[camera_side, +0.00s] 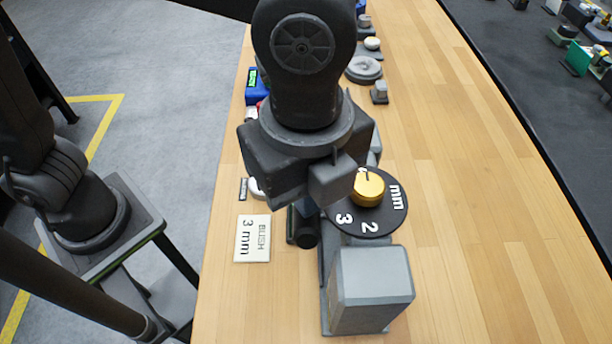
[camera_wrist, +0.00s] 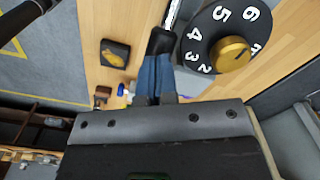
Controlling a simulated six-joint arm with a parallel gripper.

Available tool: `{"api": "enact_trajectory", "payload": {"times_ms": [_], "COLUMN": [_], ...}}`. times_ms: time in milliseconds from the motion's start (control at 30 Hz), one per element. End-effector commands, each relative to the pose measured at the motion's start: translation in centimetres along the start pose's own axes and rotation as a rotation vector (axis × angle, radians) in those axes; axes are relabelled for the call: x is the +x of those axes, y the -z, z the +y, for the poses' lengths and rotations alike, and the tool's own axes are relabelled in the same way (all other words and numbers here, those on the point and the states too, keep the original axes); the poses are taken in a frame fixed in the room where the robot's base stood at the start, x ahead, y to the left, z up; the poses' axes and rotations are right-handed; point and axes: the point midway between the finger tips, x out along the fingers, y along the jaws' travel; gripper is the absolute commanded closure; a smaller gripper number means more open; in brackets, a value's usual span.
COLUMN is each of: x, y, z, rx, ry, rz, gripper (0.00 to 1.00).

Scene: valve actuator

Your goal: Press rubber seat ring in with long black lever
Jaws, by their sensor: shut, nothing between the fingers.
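My gripper (camera_wrist: 155,62) has its blue fingers shut together with nothing between them. In the side view a dark rounded end (camera_side: 304,234) shows just below the gripper. A black numbered dial (camera_side: 379,222) with a brass knob (camera_side: 368,190) is to the right of the gripper. I cannot make out the rubber seat ring.
A grey block (camera_side: 371,290) stands in front of the dial. A card reading "BUSH 3 mm" (camera_side: 252,238) lies at the left. A blue box (camera_side: 257,94) and a round grey part (camera_side: 363,69) are farther back. The wooden table is clear at the right.

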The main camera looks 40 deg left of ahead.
Motion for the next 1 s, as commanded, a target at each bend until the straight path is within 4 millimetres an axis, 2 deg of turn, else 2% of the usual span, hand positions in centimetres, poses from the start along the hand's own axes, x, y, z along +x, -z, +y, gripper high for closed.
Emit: {"api": "enact_trajectory", "payload": {"times_ms": [600, 1000], "x": [-3.4, -3.7], "y": [-0.8, -0.8], "z": [-0.5, -0.5], "rx": [0.0, 0.0], "ry": [0.002, 0.001], "rz": [0.002, 0.001], "gripper": [1.0, 1.0]}}
